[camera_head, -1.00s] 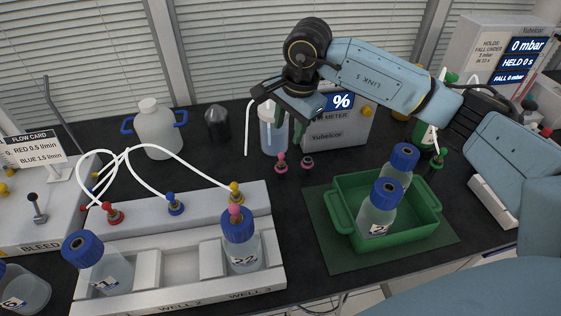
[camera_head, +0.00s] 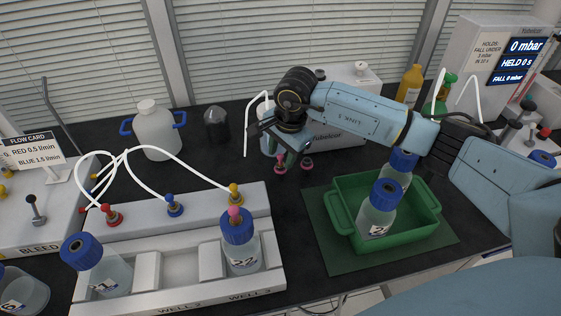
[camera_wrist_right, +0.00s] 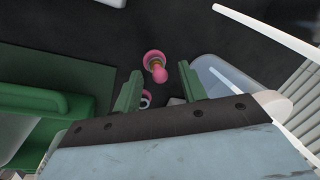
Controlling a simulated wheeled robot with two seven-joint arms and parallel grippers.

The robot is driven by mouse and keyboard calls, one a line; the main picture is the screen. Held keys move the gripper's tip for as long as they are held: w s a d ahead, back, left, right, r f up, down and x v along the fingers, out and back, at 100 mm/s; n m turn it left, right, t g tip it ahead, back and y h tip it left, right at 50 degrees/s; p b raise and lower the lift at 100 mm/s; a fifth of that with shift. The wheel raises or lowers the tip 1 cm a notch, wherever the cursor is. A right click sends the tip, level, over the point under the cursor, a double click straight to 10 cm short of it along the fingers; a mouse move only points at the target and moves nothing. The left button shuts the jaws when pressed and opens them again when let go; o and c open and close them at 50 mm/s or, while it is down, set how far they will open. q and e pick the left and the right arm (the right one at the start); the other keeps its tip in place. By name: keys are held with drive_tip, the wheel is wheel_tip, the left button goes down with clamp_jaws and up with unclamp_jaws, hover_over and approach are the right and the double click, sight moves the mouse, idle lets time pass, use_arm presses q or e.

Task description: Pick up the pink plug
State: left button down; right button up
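Two small pink plugs stand on the black bench in the head view, a left one (camera_head: 281,165) and a right one (camera_head: 307,164). Another pink plug (camera_head: 236,213) sits on top of bottle 22 (camera_head: 241,250). My right gripper (camera_head: 288,154) points down just above the two bench plugs. In the right wrist view its green fingers (camera_wrist_right: 160,72) are spread with nothing between them. One pink plug (camera_wrist_right: 155,64) shows beyond the gap between the fingertips. A second pink and white ring (camera_wrist_right: 146,99) is partly hidden near the left finger. My left gripper is not in view.
A green tray (camera_head: 341,215) with blue-capped bottles stands at the right. A clear bottle with a white tube (camera_head: 247,128) stands behind my right gripper, close to one finger. The white well rack (camera_head: 155,262) is at front left. Bench between rack and tray is clear.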

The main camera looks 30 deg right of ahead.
clamp_jaws()
